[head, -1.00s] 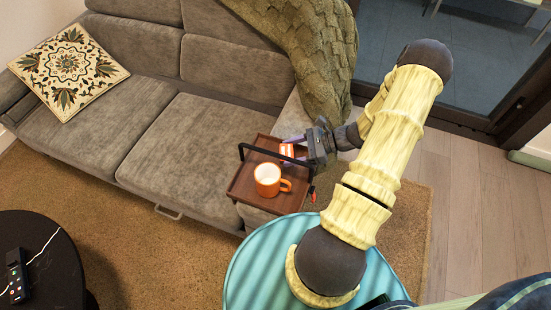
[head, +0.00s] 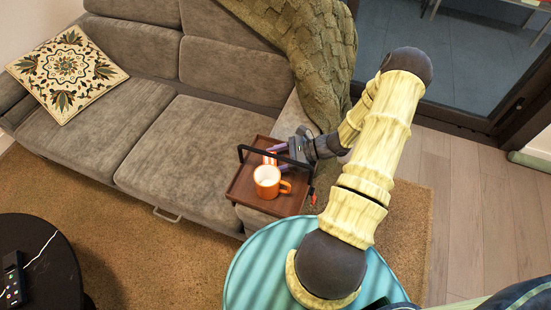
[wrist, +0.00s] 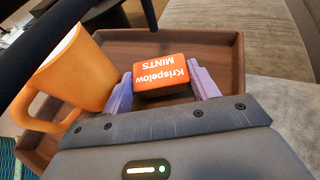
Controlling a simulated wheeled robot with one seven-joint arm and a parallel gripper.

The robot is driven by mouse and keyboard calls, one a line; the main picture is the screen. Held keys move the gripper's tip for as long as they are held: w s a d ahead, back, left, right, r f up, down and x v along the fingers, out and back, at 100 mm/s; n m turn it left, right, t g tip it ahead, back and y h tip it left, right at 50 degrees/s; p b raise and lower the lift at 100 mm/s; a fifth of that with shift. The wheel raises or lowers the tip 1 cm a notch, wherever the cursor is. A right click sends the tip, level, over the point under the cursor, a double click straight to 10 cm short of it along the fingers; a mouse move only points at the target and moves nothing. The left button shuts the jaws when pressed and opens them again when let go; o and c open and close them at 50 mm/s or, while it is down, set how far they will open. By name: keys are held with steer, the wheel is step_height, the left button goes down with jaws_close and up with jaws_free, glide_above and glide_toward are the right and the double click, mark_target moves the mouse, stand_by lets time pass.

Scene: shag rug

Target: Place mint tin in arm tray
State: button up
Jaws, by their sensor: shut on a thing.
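The mint tin (wrist: 160,72) is a small orange and white box with dark sides, labelled "Krispelow MINTS". In the head view the tin (head: 269,158) shows just behind the mug, over the tray. The arm tray (head: 240,189) is brown wood with a low rim and a black handle, on the sofa's arm. My gripper (wrist: 162,85) is shut on the tin, with one purple finger on each side. In the head view my gripper (head: 279,153) reaches in from the right under the handle. I cannot tell whether the tin touches the tray floor.
An orange mug (head: 267,182) with a pale drink stands in the tray, close in front of the tin; it also shows at left in the wrist view (wrist: 70,72). The black handle (head: 262,152) crosses above the tray. A teal ribbed surface (head: 262,258) lies in front.

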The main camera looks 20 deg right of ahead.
steer(key=shift+f, duration=0.15)
steer(key=o, duration=0.7)
steer(key=shift+d+r, duration=0.25)
steer(key=shift+r, duration=0.05)
steer(key=p+v, duration=0.1)
steer(key=v, duration=0.9)
steer(key=shift+d+r, duration=0.1)
steer(key=shift+d, duration=0.05)
steer(key=shift+s+d+r, duration=0.2)
steer(key=shift+s+d, duration=0.1)
steer(key=shift+d, duration=0.1)
